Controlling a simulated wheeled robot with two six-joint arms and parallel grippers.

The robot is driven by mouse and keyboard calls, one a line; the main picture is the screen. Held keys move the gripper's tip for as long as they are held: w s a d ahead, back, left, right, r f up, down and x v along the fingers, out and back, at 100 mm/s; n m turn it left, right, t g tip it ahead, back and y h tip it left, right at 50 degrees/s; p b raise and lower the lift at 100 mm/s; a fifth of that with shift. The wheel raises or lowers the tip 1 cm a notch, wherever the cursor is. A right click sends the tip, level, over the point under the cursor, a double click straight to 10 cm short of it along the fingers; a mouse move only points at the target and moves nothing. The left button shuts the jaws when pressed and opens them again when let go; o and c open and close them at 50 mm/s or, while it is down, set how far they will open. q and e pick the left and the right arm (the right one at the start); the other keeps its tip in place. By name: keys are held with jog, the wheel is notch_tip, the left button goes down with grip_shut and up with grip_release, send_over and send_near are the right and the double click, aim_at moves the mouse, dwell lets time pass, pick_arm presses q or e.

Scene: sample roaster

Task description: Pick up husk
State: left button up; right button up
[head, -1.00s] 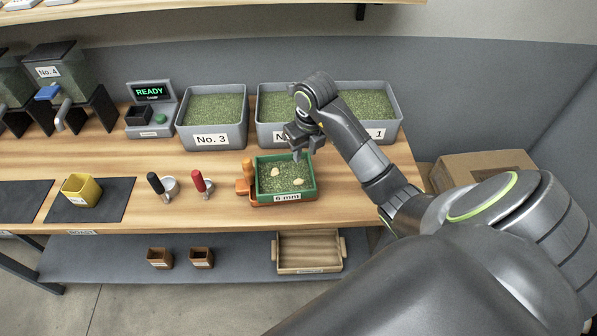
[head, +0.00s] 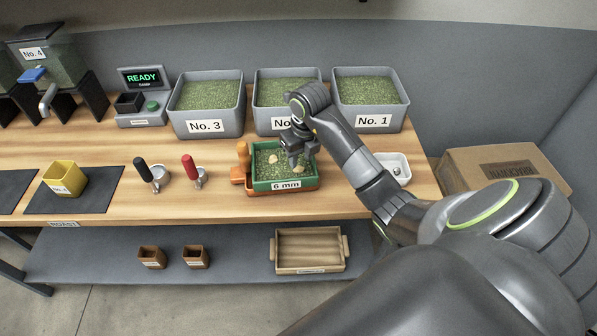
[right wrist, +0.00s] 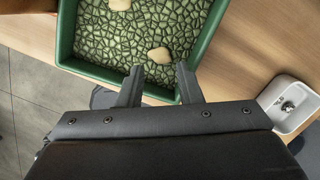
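Two pale husk pieces lie on the green beans in the green-framed 6 mm sieve (head: 257,185). One husk (head: 273,159) is left of my right gripper (head: 293,164) in the head view; the other is largely hidden by the gripper there. In the right wrist view, one husk (right wrist: 158,56) lies just beyond and between my right fingertips (right wrist: 159,72), and another husk (right wrist: 120,4) is at the top edge. My right gripper is open and empty, over the sieve (right wrist: 66,35). My left gripper is out of view.
Bean bins No. 3 (head: 207,127) and No. 1 (head: 372,121) stand behind, with another between them. A small white dish (head: 400,181) is right of the sieve, partly behind my arm. Black and red-handled scoops (head: 195,172) stand left. A wooden tray (head: 308,268) sits on the lower shelf.

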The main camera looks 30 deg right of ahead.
aim_at(299, 168)
jog(key=shift+w+f+p, duration=0.2)
jog(key=shift+f+p, duration=0.1)
jog(key=shift+f, duration=0.75)
jog(key=shift+w+f+p, duration=0.2)
jog(key=shift+f+p, duration=0.1)
jog(key=shift+f, duration=0.75)
jog(key=c, duration=0.7)
